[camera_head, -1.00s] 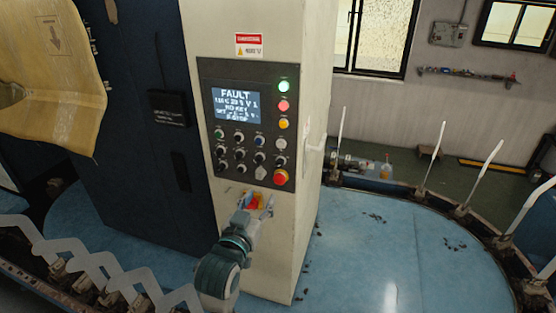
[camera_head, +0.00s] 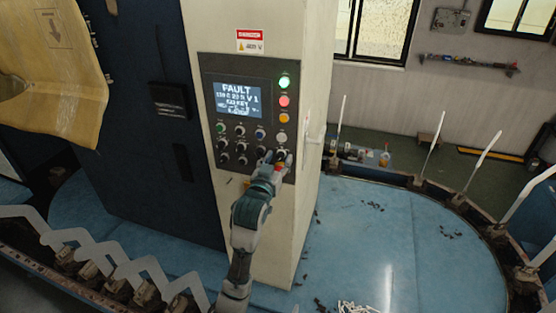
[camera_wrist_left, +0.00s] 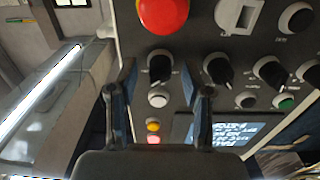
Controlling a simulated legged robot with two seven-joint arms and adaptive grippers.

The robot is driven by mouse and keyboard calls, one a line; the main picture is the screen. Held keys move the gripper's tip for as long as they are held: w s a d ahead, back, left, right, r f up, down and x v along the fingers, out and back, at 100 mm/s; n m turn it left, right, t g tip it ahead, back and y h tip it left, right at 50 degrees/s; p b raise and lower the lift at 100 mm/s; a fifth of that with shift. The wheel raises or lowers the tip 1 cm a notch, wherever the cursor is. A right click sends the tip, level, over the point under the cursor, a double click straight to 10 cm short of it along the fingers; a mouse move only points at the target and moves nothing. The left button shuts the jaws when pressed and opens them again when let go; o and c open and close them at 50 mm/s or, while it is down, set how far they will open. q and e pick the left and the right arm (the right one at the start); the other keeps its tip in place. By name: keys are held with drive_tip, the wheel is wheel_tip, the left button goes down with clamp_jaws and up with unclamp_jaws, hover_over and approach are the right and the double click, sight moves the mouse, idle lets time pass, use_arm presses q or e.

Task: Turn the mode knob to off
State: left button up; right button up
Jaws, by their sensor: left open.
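The control panel (camera_head: 207,110) on the cream cabinet carries several black knobs, and I cannot read which label marks the mode knob. My left gripper (camera_head: 277,156) is at the panel's lower right corner, in front of the knob under the white button. In the left wrist view my left gripper (camera_wrist_left: 158,82) is open, one finger on each side of a black knob (camera_wrist_left: 160,66). I cannot tell whether the fingers touch it. The knob's handle points toward the white button (camera_wrist_left: 157,99). My right gripper is not in view.
The red emergency button (camera_wrist_left: 163,14) is close beyond the fingertips, and more black knobs (camera_wrist_left: 219,69) sit beside the right finger. The screen (camera_head: 236,98) reads FAULT. Green, red and yellow lamps (camera_head: 284,100) run above the white button. The blue round platform (camera_head: 400,240) surrounds the cabinet.

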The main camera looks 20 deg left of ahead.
use_arm(q)
clamp_jaws()
drive_tip(key=n, duration=0.4)
drive_tip(key=shift+n, duration=2.3)
unclamp_jaws()
